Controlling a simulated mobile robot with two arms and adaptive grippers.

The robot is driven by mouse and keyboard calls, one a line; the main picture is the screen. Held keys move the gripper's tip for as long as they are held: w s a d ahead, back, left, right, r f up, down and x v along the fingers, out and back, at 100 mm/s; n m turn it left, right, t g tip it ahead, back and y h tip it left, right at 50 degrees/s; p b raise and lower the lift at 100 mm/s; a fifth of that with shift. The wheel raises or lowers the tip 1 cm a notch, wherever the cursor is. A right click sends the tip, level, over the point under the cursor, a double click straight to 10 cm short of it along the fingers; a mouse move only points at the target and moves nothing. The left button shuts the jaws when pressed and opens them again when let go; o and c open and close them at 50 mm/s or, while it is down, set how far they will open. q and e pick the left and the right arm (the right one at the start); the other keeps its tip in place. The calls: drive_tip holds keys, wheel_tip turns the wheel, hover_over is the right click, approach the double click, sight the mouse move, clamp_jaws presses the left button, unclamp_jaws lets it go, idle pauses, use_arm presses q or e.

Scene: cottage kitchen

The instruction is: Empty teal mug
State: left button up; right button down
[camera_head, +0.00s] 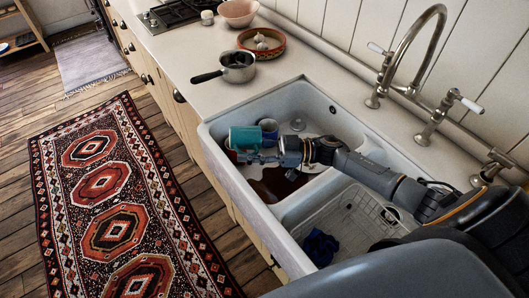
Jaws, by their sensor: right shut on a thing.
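The teal mug (244,137) is above the left basin of the white sink (222,171), by its front rim. My right arm reaches in from the right, and its gripper (254,156) is shut on the mug. The mug's inside is not clearly visible, so I cannot tell what it holds or how far it is tilted. A dark brown patch (270,186) lies on the basin floor below the gripper. My left gripper is not in view.
A blue mug (269,126) is just behind the teal mug. The right basin holds a wire rack (352,222) and a dark blue cloth (320,247). A saucepan (238,66), terracotta dish (262,42) and pink bowl (238,12) stand on the counter. The tap (414,45) rises behind the sink.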

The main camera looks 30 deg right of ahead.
sight(237, 151)
drive_tip(key=a+f+g+h+p, duration=0.1)
drive_tip(key=h+p, duration=0.2)
drive_tip(key=p, duration=0.1)
drive_tip(key=f+g+h+p, duration=0.1)
drive_tip(key=g+h+p, duration=0.1)
drive_tip(key=h+p, duration=0.2)
drive_tip(key=w+a+f+g+h+p, duration=0.1)
drive_tip(key=h+p, duration=0.3)
drive_tip(key=shift+a+f+g, duration=0.1)
drive_tip(key=shift+a+g, duration=0.25)
drive_tip(key=shift+g, duration=0.05)
drive_tip(key=shift+w+a+r+g+h+p, duration=0.3)
drive_tip(key=shift+a+r+h, duration=0.1)
drive_tip(key=shift+a+h, duration=0.35)
drive_tip(key=shift+w+a+f+g+h, duration=0.15)
drive_tip(key=shift+a+f+g+h, duration=0.25)
drive_tip(key=shift+h, duration=0.45)
drive_tip(key=shift+w+a+r+g+h+b, duration=0.1)
drive_tip(key=shift+w+a+g+h+b, duration=0.15)
drive_tip(key=shift+a+h, duration=0.5)
drive_tip(key=shift+w+a+g+h+b, duration=0.15)
drive_tip(key=shift+w+a+g+h, duration=0.15)
drive_tip(key=shift+h, duration=0.85)
